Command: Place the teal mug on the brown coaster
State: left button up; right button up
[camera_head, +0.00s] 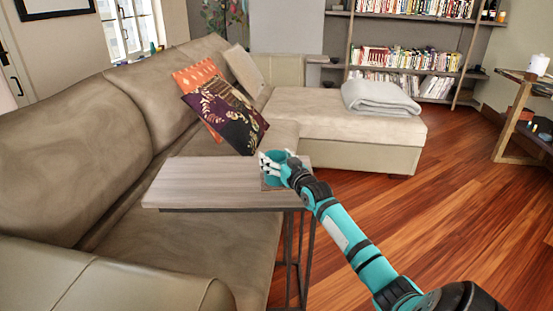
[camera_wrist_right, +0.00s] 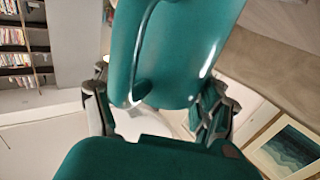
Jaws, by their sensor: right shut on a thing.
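The teal mug (camera_wrist_right: 178,50) fills the upper middle of the right wrist view, with its curved handle on the near side. My right gripper (camera_wrist_right: 155,103) has a finger on each side of it and is shut on it. In the head view my right gripper (camera_head: 270,162) is over the right end of the small side table (camera_head: 205,178). The mug is hard to tell apart from the teal gripper there. The brown coaster (camera_head: 271,184) shows only as a small brown edge below the gripper, mostly hidden. I cannot tell whether the mug touches it. My left gripper is out of view.
The side table's left part is clear. A beige sofa (camera_head: 60,135) with patterned cushions (camera_head: 228,115) stands behind and beside it. A folded grey blanket (camera_head: 380,98) lies on the chaise. Bookshelves (camera_head: 405,58) stand at the back. Wooden floor (camera_head: 460,200) is open at right.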

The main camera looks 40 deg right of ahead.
jog(key=o, duration=1.2)
jog(key=shift+f, duration=0.15)
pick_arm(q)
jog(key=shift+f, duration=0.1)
pick_arm(e)
jog(key=o, duration=0.5)
jog(key=shift+o, duration=0.2)
jog(key=shift+s, duration=0.2)
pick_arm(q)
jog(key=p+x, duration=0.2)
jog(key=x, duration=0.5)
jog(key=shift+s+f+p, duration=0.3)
pick_arm(e)
jog(key=v, duration=1.1)
jog(key=shift+s, duration=0.3)
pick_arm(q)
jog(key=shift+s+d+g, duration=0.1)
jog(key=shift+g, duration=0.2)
